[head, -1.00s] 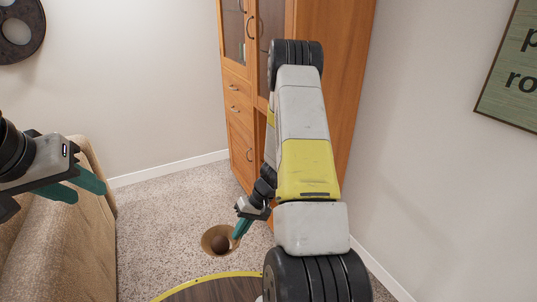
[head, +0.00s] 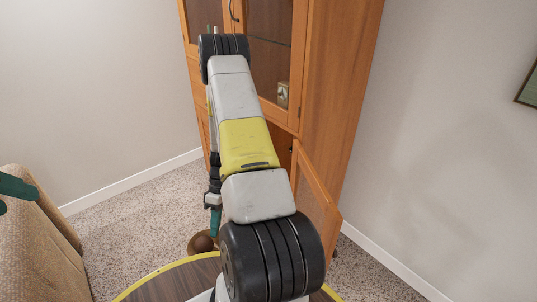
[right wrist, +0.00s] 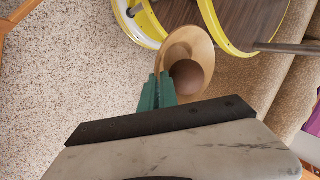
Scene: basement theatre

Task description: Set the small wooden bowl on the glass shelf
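The small wooden bowl (head: 194,244) is light tan, with a dark brown ball (head: 204,243) in it. My right gripper (head: 215,222) is shut on the bowl's rim and holds it low over the carpet, near my base. The right wrist view shows the teal fingers (right wrist: 158,92) at the rim of the bowl (right wrist: 197,43). A glass shelf edge (head: 270,42) shows inside the wooden cabinet (head: 345,80), behind an upper glass door. My left gripper (head: 14,196) is at the left edge, partly cut off, its fingertips apart and empty.
A lower cabinet door (head: 316,195) stands swung open toward me on the right. A small pale object (head: 283,95) sits in the upper cabinet. A tan sofa (head: 38,240) is at the left. Carpet (head: 140,215) lies clear between sofa and cabinet.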

